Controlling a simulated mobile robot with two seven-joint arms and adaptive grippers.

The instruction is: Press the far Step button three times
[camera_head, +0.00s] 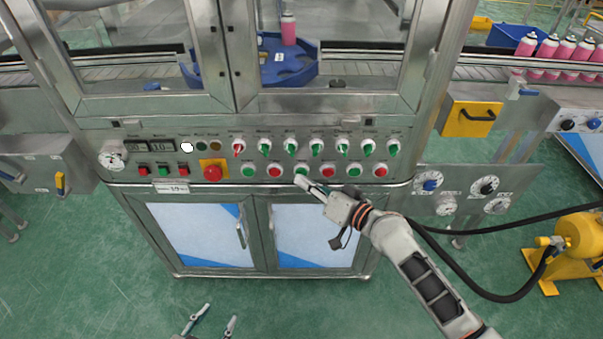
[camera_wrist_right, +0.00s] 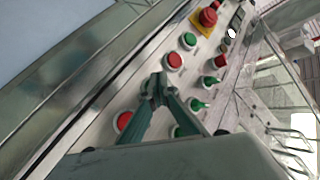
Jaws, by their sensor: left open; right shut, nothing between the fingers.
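The control panel (camera_head: 225,150) carries a lower row of alternating green and red push buttons. Their labels are too small to read, so I cannot tell which is the far Step button. My right gripper (camera_head: 299,181) is shut and empty, its tip at the green button (camera_head: 302,172) in the middle of that row. In the right wrist view the shut fingertips (camera_wrist_right: 158,82) lie between two red buttons (camera_wrist_right: 173,61) and cover the green one. I cannot tell whether they touch it. My left gripper (camera_head: 221,312) is open and empty, low in front of the cabinet.
A red emergency button (camera_head: 212,173) on a yellow plate sits left of the row. Selector switches (camera_head: 290,146) run above the buttons. Cabinet doors (camera_head: 200,235) are below. A blue fixture (camera_head: 290,68) with a pink can (camera_head: 288,30) is behind the glass. A yellow machine (camera_head: 577,240) stands right.

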